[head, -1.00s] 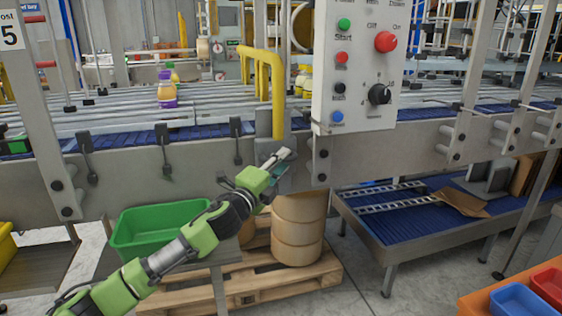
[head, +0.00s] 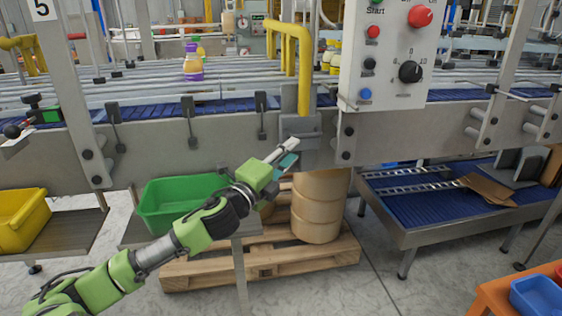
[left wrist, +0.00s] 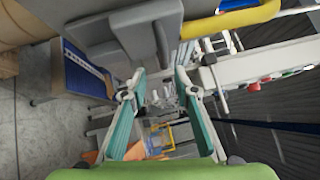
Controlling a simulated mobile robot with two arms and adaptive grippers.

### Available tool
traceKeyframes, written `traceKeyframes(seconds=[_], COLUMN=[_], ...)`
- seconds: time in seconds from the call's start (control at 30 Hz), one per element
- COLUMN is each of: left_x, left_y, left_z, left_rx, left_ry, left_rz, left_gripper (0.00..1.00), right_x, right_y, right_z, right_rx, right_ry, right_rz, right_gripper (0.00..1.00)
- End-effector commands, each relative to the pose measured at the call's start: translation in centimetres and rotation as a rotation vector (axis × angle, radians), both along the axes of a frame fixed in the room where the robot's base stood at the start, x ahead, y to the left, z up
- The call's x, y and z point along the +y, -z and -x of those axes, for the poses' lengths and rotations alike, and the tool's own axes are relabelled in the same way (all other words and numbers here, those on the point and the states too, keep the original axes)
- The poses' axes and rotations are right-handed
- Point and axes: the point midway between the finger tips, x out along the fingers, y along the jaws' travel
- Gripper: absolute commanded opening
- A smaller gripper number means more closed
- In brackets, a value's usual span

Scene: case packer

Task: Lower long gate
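A yellow bent tube (head: 304,72), which looks like the long gate, stands upright at the conveyor's near edge. Its far arm reaches back over the rollers. Its foot meets a grey bracket (head: 300,128) on the side rail. In the left wrist view a yellow bar (left wrist: 235,18) crosses the top, beside a grey block (left wrist: 145,32). My left gripper (head: 294,150) is just below the bracket in the head view; whether it touches is unclear. The left wrist view shows its teal fingers (left wrist: 161,82) apart with nothing held between them. My right gripper is not in view.
A control panel (head: 385,75) with buttons and a knob hangs right of the tube. A green bin (head: 170,215), a yellow bin (head: 22,222) and a pallet with a barrel (head: 318,210) are below. Purple and yellow bottles (head: 193,65) stand on the conveyor. A blue lower conveyor (head: 430,205) is at right.

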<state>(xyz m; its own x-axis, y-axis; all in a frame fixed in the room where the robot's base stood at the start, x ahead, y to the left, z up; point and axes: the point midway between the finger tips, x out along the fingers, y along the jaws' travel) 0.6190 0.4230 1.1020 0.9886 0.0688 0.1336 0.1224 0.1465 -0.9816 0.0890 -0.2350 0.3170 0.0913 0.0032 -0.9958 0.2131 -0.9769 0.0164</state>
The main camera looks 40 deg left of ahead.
Motion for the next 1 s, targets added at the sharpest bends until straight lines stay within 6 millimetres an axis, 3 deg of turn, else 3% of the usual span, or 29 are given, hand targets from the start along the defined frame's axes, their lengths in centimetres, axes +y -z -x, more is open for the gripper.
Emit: traceKeyframes(seconds=[0.2, 0.4, 1.0], left_x=[-0.2, -0.3, -0.3], left_y=[0.5, 0.5, 0.6], left_z=[2.3, 3.4, 3.6], left_rx=[0.003, 0.001, 0.001], left_ry=[0.001, 0.001, 0.0], left_rz=[0.0, 0.0, 0.0], left_gripper=[0.28, 0.28, 0.28], right_x=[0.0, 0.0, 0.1], right_y=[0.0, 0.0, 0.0], right_z=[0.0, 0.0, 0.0], right_rx=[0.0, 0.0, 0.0], right_ry=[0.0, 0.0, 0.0], right_rz=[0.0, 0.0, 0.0], right_gripper=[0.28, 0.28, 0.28])
